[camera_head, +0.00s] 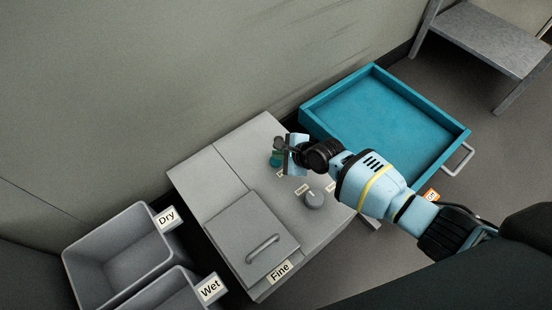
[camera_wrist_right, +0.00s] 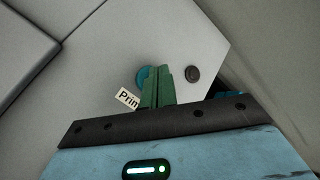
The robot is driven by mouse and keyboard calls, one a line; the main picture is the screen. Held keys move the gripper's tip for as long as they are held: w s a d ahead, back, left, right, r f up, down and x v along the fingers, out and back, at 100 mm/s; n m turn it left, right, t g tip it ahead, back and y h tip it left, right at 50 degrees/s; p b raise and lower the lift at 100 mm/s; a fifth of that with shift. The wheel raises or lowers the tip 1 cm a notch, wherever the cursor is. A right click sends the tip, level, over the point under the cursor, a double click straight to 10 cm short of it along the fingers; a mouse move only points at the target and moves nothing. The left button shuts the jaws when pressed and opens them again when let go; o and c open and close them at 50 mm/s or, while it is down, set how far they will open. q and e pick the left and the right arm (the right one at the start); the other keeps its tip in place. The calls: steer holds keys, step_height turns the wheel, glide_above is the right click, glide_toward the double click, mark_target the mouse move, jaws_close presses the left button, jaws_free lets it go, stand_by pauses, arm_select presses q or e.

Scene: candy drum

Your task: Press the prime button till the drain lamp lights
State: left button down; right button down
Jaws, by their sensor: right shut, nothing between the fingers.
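The teal round prime button (camera_wrist_right: 144,77) sits on the grey top of the machine (camera_head: 232,145), beside a label reading "Prin", partly cut off by my fingers. My right gripper (camera_wrist_right: 158,72) is shut and empty, with its green fingertips over the right part of the button in the wrist view. I cannot tell whether they touch it. In the head view the right gripper (camera_head: 279,156) is at the far end of the machine top. A small dark round disc (camera_wrist_right: 192,74), which looks like the lamp, is right of the button and shows no light. My left gripper is not in view.
A grey knob (camera_head: 314,200) stands on the machine top near my right arm. A hatch with a handle (camera_head: 262,249) bears the label "Fine". Grey bins labelled Dry (camera_head: 118,252) and Wet stand at left. A blue tray (camera_head: 385,115) lies behind my arm.

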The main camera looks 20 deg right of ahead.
steer(key=shift+f, duration=0.15)
stand_by(0.6)
steer(key=shift+f, duration=0.3)
steer(key=shift+f+b, duration=0.4)
steer(key=shift+f, duration=0.15)
stand_by(0.8)
steer(key=shift+r, duration=0.1)
steer(key=shift+r+p, duration=0.65)
steer(key=shift+r, duration=0.2)
